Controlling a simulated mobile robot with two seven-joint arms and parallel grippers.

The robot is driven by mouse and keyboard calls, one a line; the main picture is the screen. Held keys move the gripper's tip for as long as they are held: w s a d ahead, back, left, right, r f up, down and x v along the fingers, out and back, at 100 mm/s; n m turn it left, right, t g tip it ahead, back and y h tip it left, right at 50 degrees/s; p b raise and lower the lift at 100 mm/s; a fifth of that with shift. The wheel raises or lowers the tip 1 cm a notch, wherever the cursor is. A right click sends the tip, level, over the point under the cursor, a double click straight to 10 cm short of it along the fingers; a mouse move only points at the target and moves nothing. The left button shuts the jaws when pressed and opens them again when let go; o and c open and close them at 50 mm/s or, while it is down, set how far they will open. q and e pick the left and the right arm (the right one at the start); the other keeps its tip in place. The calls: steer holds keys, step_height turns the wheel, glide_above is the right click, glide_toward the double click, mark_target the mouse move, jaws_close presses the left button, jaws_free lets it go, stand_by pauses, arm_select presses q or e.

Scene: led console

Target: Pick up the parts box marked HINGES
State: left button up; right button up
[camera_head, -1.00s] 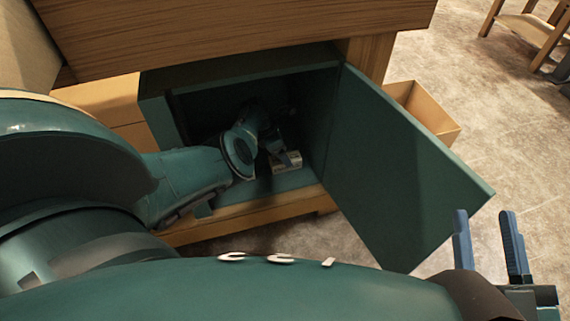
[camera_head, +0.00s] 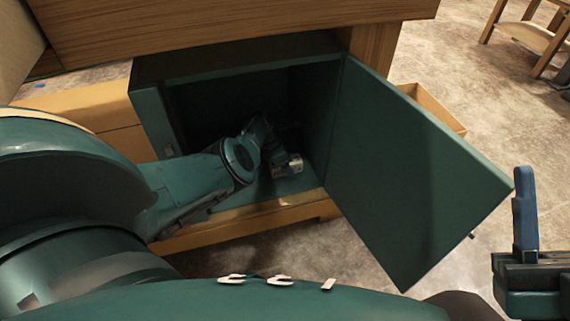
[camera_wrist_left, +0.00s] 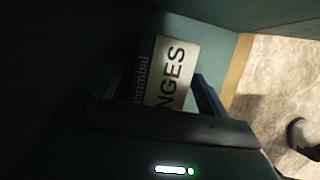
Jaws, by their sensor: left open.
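The parts box (camera_head: 291,166) lies inside the open teal cabinet (camera_head: 235,62), small and partly covered by my left gripper (camera_head: 275,155) in the head view. In the left wrist view the box (camera_wrist_left: 172,72) shows a pale label with the letters "NGES" and a dark strip beside it. My left gripper (camera_wrist_left: 160,78) is open, with one finger on each side of the box. I cannot tell whether the fingers touch it. My right gripper (camera_head: 525,210) is outside the cabinet at the right edge, away from the box, with one blue finger clearly showing.
The cabinet door (camera_head: 405,175) stands open to the right. The wooden tabletop (camera_head: 230,25) lies above the cabinet. A wooden bin (camera_head: 437,108) stands behind the door. Bare floor (camera_head: 480,110) lies to the right.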

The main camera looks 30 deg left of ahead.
arm_select(q)
steer(key=shift+f, duration=0.15)
arm_select(e)
steer(key=shift+f, duration=0.15)
arm_select(q)
steer(key=c, duration=1.1)
steer(key=shift+c, duration=0.2)
steer(key=shift+r+p, duration=0.45)
steer(key=shift+r, duration=0.15)
step_height(320, 180, up, 8)
steer(key=p, duration=0.6)
steer(key=shift+f, duration=0.15)
steer(key=shift+r+p, duration=0.7)
steer(key=shift+r, duration=0.05)
arm_select(e)
step_height(320, 180, down, 7)
steer(key=m+g+h, duration=0.2)
steer(key=m+h, duration=0.4)
steer(key=h, duration=0.1)
steer(key=shift+s+a+r, duration=0.2)
steer(key=shift+s, duration=0.1)
